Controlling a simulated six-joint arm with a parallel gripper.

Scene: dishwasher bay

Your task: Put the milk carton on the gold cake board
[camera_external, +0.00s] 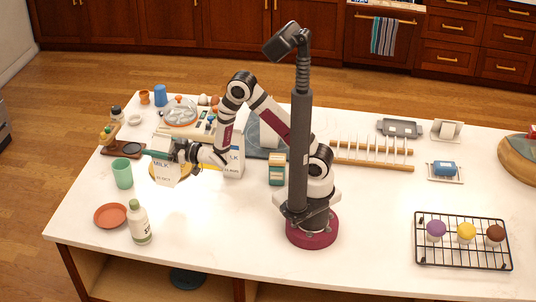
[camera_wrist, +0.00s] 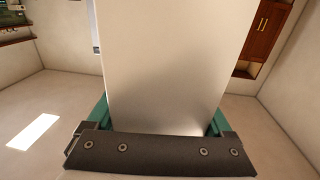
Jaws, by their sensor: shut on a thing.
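A white milk carton (camera_external: 165,171) with "MILK" lettering is upright in my gripper (camera_external: 168,153) at the left of the counter. In the wrist view its plain white side (camera_wrist: 160,65) fills the middle, between teal fingers (camera_wrist: 158,125) shut on it. The gold cake board (camera_external: 185,177) lies at the carton's base, mostly hidden by the carton and my wrist. I cannot tell whether the carton touches the board. A second white carton with blue "MILK" lettering (camera_external: 235,164) stands to the right, partly behind my arm.
A green cup (camera_external: 122,174), a terracotta plate (camera_external: 110,215) and a white bottle with a green cap (camera_external: 139,224) are at the front left. A wooden caddy (camera_external: 118,149) is left of the carton. A teal box (camera_external: 277,170) stands near my base. Open counter lies in front.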

